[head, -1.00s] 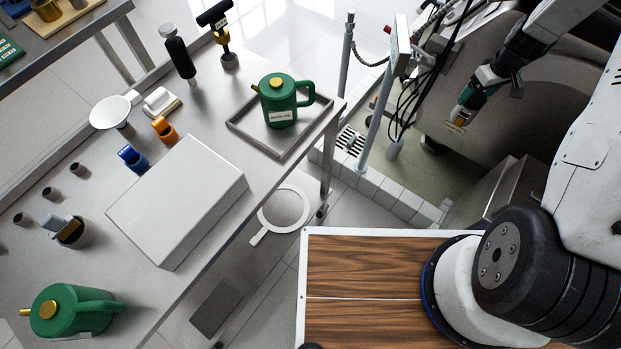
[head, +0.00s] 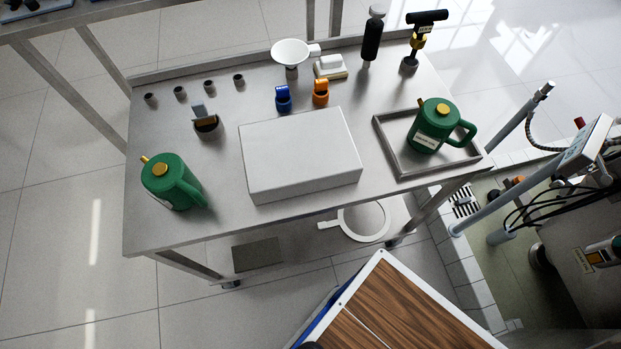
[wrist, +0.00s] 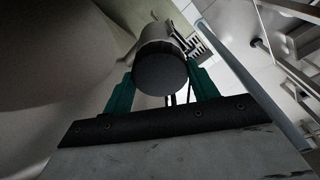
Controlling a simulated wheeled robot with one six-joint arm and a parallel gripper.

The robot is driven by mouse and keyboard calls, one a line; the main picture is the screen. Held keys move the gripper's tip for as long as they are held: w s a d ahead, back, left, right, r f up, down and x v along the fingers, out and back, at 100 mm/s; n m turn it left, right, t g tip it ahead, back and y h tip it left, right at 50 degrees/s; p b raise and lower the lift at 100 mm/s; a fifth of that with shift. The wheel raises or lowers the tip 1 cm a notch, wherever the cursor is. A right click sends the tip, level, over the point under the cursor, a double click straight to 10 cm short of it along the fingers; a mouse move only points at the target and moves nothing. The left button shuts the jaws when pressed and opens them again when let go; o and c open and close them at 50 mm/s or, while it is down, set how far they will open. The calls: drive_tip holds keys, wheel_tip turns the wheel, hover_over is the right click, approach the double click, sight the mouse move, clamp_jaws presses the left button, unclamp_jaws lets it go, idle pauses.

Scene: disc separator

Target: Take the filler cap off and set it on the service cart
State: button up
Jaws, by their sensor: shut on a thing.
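In the wrist view my gripper (wrist: 162,85) has its two teal fingers on either side of a round piece with a dark flat face and a grey side, which I take as the filler cap (wrist: 160,72). The fingers are shut on it. A pale cylindrical form lies behind the cap; I cannot tell whether the cap still sits on a neck. In the head view only a small part of what seems to be my gripper shows at the right edge, by a yellow label (head: 597,258) on the machine. The service cart (head: 225,230) is a steel table left of centre.
On the cart stand a large pale box (head: 300,155), a green can (head: 172,182) at left, another green can (head: 432,128) in a shallow tray (head: 400,167), a white funnel (head: 291,52) and small tools. Bare steel lies along the front edge. Posts (head: 500,205) and cables stand between cart and machine.

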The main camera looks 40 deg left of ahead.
drive_tip(key=n, duration=0.3)
drive_tip(key=n, duration=0.2)
drive_tip(key=shift+d+n, duration=0.1)
drive_tip(key=shift+n, duration=0.3)
drive_tip(key=shift+y, duration=0.3)
drive_tip(key=shift+n+g, duration=0.4)
drive_tip(key=shift+n, duration=1.4)
drive_tip(key=shift+n, duration=1.7)
